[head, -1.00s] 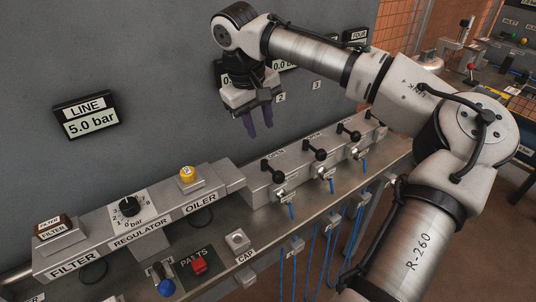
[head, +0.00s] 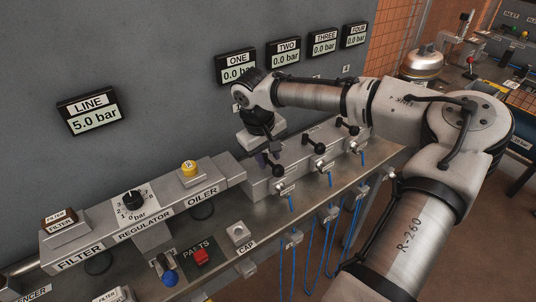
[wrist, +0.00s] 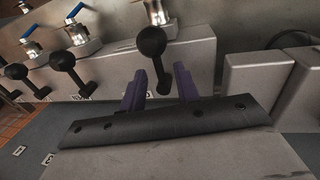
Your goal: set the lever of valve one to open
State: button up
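The valve one lever (head: 278,170) is a black bar with a round knob on the nearest grey valve block. In the wrist view, its knob (wrist: 151,42) lies beyond the fingertips and its bar runs down between the fingers. My gripper (head: 263,159) is low at this lever, partly hidden behind my wrist in the head view. Its two purple fingers (wrist: 160,84) stand apart, one on each side of the bar, with gaps showing. I cannot tell whether either touches it. The display ONE (head: 236,69) reads 0.0 bar.
More black levers (head: 320,149) follow along the block; two show left in the wrist view (wrist: 63,60). The oiler (head: 189,169), regulator (head: 133,200) and filter (head: 59,218) stand left on the bench. Blue hoses (head: 308,250) hang in front. The LINE display (head: 90,111) reads 5.0 bar.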

grip_shut()
